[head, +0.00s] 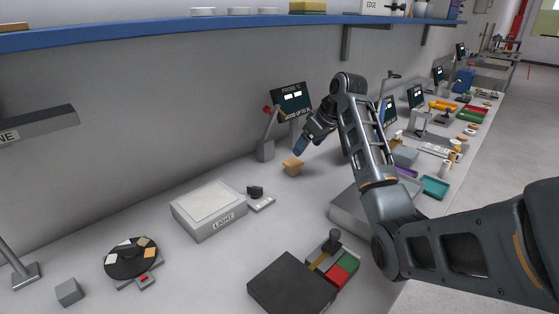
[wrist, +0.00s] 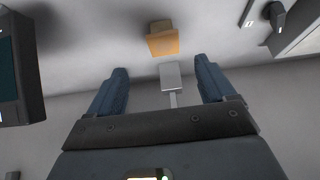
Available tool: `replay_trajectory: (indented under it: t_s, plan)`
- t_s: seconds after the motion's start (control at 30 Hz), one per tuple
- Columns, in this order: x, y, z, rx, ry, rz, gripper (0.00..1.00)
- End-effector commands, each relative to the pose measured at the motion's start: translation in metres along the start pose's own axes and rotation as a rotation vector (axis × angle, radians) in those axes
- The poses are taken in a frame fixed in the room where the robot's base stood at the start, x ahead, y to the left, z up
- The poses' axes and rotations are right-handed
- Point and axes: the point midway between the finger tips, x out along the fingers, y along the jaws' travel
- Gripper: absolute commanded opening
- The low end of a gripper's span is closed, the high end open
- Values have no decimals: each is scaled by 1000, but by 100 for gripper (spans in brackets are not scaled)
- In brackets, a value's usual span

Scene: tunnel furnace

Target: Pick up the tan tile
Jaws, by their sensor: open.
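A tan block-like piece (head: 292,166) stands on the bench below my gripper (head: 301,149) in the head view. In the wrist view the tan piece (wrist: 162,40) lies ahead of the fingertips, roughly centred between them and not touching them. My gripper (wrist: 161,76) is open, its two blue fingers apart with nothing gripped. A black round disc (head: 131,270) at the lower left carries several small tiles, among them a tan tile (head: 144,241). I cannot tell for certain which tan piece is the task's tile.
A grey plate on a stem (wrist: 171,76) shows between the fingers in the wrist view. A probe screen (head: 292,99) stands behind my gripper. A light box (head: 208,209), a dark box (head: 291,283) and a grey cube (head: 69,291) occupy the bench. A blue-edged shelf (head: 150,32) runs above.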

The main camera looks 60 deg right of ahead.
Motion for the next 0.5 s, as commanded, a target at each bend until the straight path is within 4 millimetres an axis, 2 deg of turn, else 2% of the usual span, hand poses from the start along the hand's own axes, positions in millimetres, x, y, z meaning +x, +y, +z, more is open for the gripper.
replay_trajectory:
  t_s: [0.37, 0.5]
  plan:
    - [35, -3, -1, 0, -3, -1, 83]
    - [55, -6, -4, 0, -4, -2, 83]
